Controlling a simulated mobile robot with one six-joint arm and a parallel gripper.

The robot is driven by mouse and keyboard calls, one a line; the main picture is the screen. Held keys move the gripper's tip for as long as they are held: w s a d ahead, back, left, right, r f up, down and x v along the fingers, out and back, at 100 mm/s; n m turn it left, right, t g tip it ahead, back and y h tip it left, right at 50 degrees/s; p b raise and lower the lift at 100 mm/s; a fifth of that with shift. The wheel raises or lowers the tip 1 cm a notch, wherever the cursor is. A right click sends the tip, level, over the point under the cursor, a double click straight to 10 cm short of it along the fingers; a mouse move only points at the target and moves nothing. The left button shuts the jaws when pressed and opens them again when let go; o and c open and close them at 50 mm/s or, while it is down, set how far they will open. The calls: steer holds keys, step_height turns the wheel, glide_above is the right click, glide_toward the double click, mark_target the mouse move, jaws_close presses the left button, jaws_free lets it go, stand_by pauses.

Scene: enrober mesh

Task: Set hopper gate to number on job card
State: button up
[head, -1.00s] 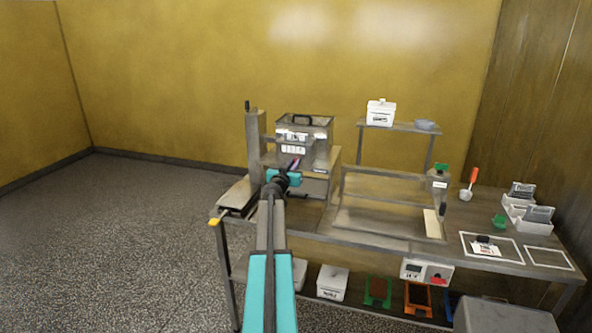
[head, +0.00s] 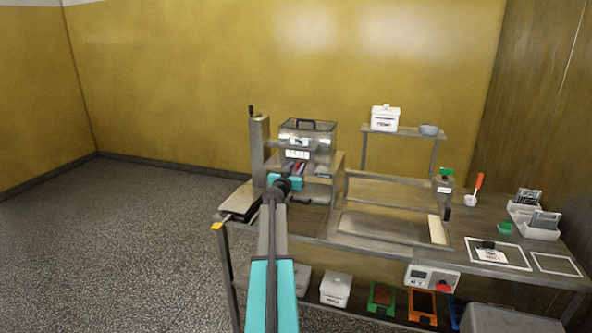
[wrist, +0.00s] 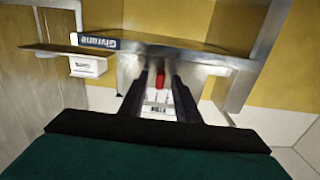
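The hopper (head: 322,143) is a grey metal box with a dark top handle, standing on the machine at the left end of the bench. A white label strip with marks (head: 297,154) is on its front; I cannot read it. The job card (head: 491,255), white with red print too small to read, lies at the bench's right with a dark object on its upper edge. My gripper (head: 298,168) is in front of the hopper, below the label. In the wrist view, my gripper (wrist: 163,76) has its fingers apart, with a red knob (wrist: 160,79) between or just beyond them; contact cannot be told.
A metal post (head: 258,150) stands left of the hopper. A raised shelf (head: 400,131) holds a white lidded box (head: 385,118) and a bowl (head: 428,130).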

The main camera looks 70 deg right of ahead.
steer(key=shift+a, duration=0.15)
steer(key=a+b, duration=0.5)
steer(key=a, duration=0.8)
steer(key=shift+s+a, duration=0.25)
steer(key=shift+s, duration=0.15)
stand_by(0.4)
